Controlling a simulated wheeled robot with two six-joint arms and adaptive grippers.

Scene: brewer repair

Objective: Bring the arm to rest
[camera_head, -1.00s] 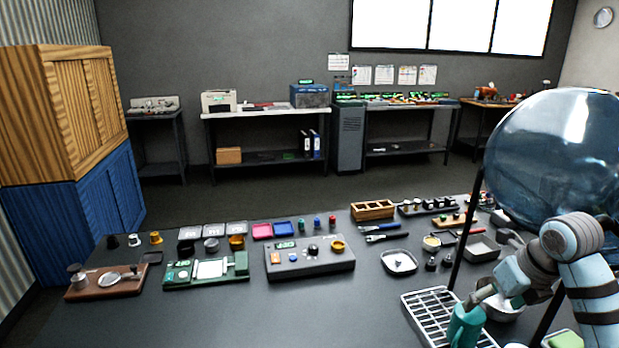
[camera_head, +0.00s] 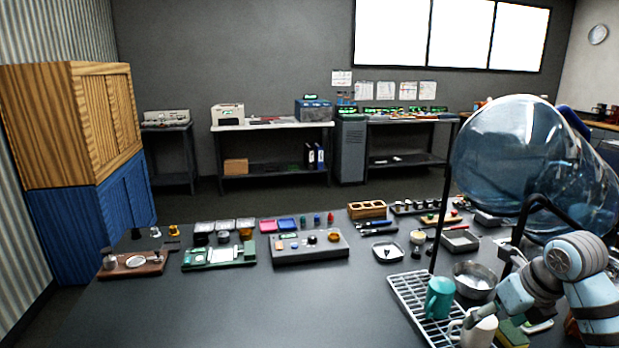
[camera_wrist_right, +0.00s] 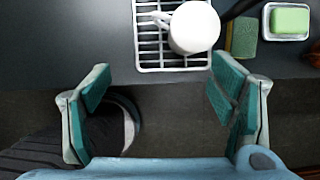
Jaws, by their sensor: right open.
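My right gripper (camera_wrist_right: 160,80) is open and empty in the right wrist view, its two teal-padded fingers wide apart. It hangs over the floor, just off the table's front edge. In the head view my right arm comes in at the lower right. A white mug (camera_wrist_right: 193,27) stands on a wire rack (camera_wrist_right: 146,38), beyond the fingertips and apart from them. The mug also shows at the bottom of the head view (camera_head: 481,333). My left gripper is in neither view.
A teal mug (camera_head: 439,298) stands on the rack, beside a metal bowl (camera_head: 474,281). A large clear blue vessel (camera_head: 520,160) rises on a black stand at the right. A sponge (camera_wrist_right: 243,37) and a green soap (camera_wrist_right: 290,21) lie right of the rack. The table's front left is bare.

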